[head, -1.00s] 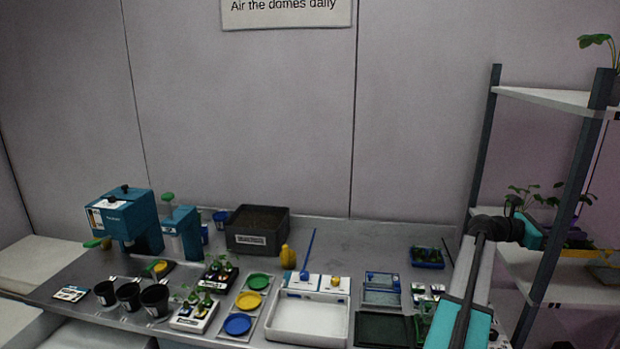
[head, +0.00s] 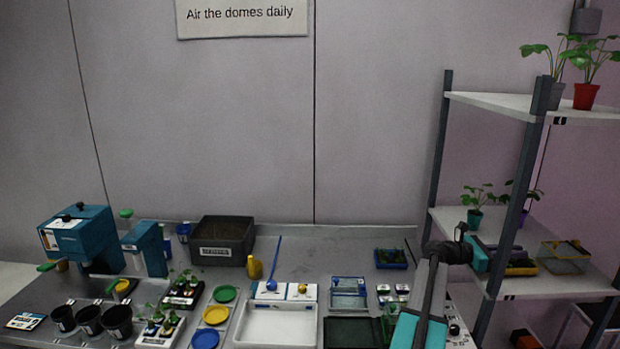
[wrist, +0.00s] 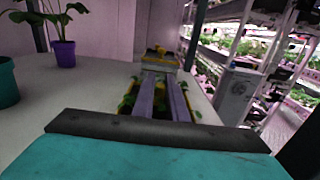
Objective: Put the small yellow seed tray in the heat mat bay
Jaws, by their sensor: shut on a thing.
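The small yellow seed tray (head: 521,269) is on the middle shelf of the rack at right, dark inside with a yellow rim. In the wrist view the tray (wrist: 191,108) shows green seedlings on both sides of my fingers. My gripper (head: 497,262) reaches in past the rack's front post and is shut on the tray; in the wrist view my gripper (wrist: 161,98) points along it. Whether the tray touches the shelf or is slightly raised, I cannot tell. I cannot surely make out the heat mat bay; a dark flat panel (head: 350,332) lies at the bench's front.
A clear-walled, yellow-rimmed box (head: 564,258) stands just beyond the tray. A teal pot (head: 474,219) and a purple pot (wrist: 63,53) stand close by on the shelf. The rack post (head: 514,205) is near my arm. The bench (head: 330,240) holds several trays, pots and plates.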

